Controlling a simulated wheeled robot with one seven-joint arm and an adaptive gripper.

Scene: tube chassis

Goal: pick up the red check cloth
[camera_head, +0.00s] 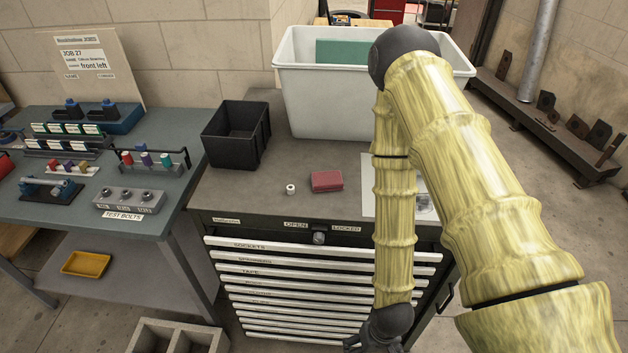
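A small red folded item (326,181), which looks like the red check cloth, lies flat on the grey top of the drawer cabinet (225,192). It is near the front edge, and its check pattern is too small to make out. My gripper (358,342) hangs low at the bottom edge of the picture, in front of the drawers. It is below the cabinet top and apart from the cloth. Its fingers are dark and partly cut off, so their opening cannot be judged.
A small white roll (290,189) sits left of the cloth. A black bin (236,134) and a large white tub (320,105) stand behind. A paper sheet (424,203) lies right, partly behind my arm. A workbench (150,226) with fixtures is at left.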

